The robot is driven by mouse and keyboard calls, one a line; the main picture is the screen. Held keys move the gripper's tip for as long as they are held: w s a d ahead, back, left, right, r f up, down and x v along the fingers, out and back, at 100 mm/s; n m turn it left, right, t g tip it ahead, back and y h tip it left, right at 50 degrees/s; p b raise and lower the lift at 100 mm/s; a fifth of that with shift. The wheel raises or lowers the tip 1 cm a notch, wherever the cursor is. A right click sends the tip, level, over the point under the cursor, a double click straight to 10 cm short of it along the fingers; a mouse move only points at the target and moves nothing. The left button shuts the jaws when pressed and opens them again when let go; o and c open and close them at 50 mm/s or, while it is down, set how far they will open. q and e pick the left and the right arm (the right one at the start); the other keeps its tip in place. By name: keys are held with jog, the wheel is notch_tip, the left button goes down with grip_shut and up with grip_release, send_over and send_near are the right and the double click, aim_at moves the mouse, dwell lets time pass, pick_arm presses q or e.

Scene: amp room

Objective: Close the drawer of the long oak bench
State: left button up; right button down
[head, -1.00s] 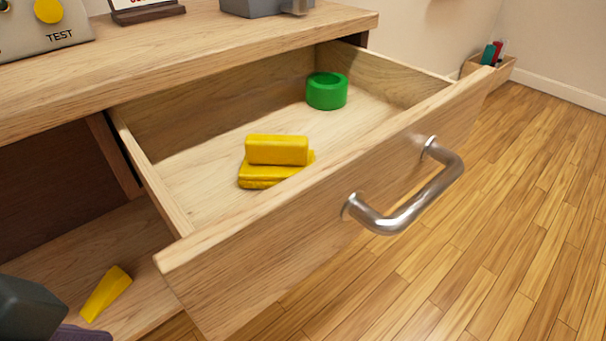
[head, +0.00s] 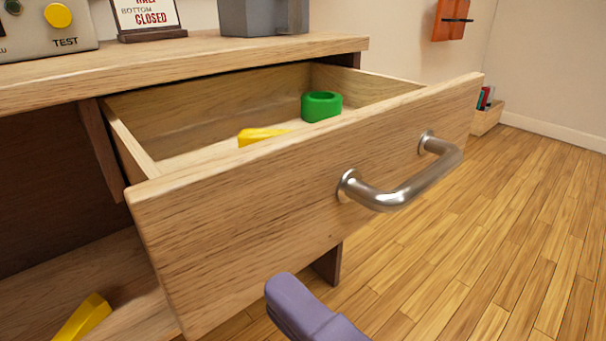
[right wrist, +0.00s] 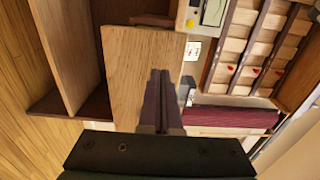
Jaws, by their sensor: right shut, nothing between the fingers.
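The long oak bench (head: 200,60) has its drawer (head: 290,190) pulled out well beyond the bench top's edge. The drawer's bent metal handle (head: 405,190) is on the right half of its front. Inside are a green ring (head: 321,106) and a yellow piece (head: 262,135), partly hidden by the drawer front. My right gripper (head: 290,295) shows as purple fingers at the bottom middle of the head view, below and in front of the drawer front. Its fingers (right wrist: 160,80) are together and empty in the right wrist view, before a wooden panel. My left gripper is not in view.
A yellow wedge (head: 82,320) lies on the lower shelf at left. A control box (head: 45,30), a sign (head: 148,17) and a grey device (head: 262,16) stand on the bench top. The wood floor (head: 500,220) is clear at right.

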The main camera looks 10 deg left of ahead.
aim_at(219, 230)
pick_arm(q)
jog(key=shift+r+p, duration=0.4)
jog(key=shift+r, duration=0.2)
pick_arm(e)
jog(key=x, duration=0.6)
